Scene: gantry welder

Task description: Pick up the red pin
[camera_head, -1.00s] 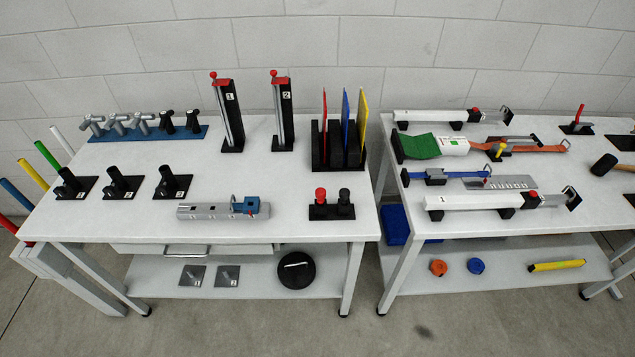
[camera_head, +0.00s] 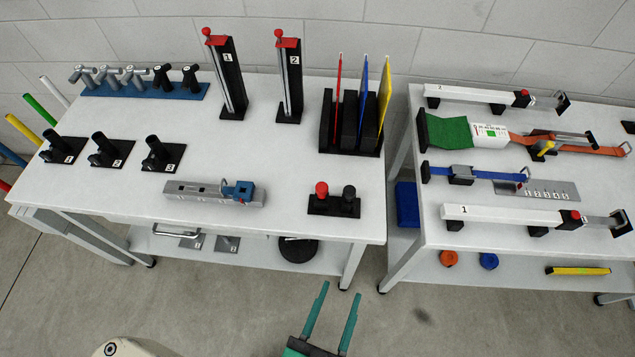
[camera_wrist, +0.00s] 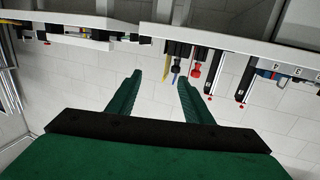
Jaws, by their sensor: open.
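A red-topped pin (camera_head: 321,190) stands upright beside a black one (camera_head: 348,194) in a small black base (camera_head: 322,208). The base is near the front right of the left table. My gripper (camera_head: 339,288) is at the bottom of the head view, in front of that table, with two green fingers apart and nothing between them. In the wrist view my gripper (camera_wrist: 158,78) is open, and a red knob-like piece (camera_wrist: 196,70), apparently the pin's top, shows beyond the right finger. A red rod (camera_head: 4,186) is partly cut off at the far left edge.
The left table (camera_head: 110,200) holds a blue-and-grey fixture (camera_head: 215,192), a black rack of coloured plates (camera_head: 325,135) and two red-topped columns (camera_head: 230,85). The right table (camera_head: 500,240) carries slides and straps. Floor is clear between my gripper and the tables.

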